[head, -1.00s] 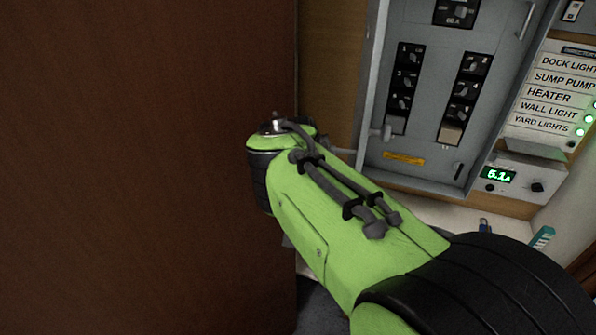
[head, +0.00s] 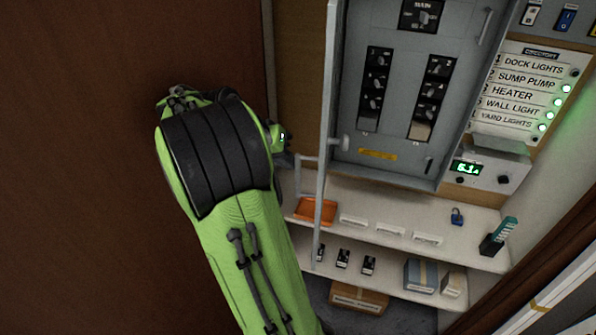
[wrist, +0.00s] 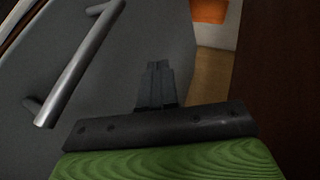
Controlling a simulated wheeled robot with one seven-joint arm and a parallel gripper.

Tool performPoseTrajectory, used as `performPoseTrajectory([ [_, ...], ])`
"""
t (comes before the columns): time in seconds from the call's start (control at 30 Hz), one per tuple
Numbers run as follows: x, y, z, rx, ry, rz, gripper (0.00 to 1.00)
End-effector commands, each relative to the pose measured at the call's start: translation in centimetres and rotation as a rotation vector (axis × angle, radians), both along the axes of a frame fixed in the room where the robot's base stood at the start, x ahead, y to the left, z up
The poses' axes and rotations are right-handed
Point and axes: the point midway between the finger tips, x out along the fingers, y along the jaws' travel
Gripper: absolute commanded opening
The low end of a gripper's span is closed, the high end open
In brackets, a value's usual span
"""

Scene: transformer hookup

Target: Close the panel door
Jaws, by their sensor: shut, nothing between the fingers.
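The grey panel door stands open, almost edge-on in the head view (head: 328,100), at the left side of the grey breaker panel (head: 400,110). Its flat outer face fills much of the wrist view (wrist: 155,35). The door's bar handle (wrist: 80,65) is at the upper left of the wrist view. My gripper (wrist: 157,75) is shut and empty. It points at the door's outer face, right of the handle; I cannot tell if it touches. In the head view my gripper (head: 285,160) is left of the door, partly hidden by my green arm.
A large brown wooden surface (head: 80,150) fills the left. Below the panel are shelves with an orange tray (head: 315,210), a blue padlock (head: 456,216) and boxes (head: 421,275). A labelled switch board (head: 525,90) and a meter reading 5.1 (head: 468,168) are at the right.

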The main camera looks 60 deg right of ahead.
Motion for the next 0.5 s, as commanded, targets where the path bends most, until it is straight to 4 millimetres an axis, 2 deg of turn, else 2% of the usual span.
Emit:
performPoseTrajectory([
  [0.17, -0.7, -1.0, -1.4, -0.003, 0.006, -0.012, 0.00],
  [0.5, -2.9, -4.4, -6.9, -0.002, 0.005, -0.010, 0.00],
])
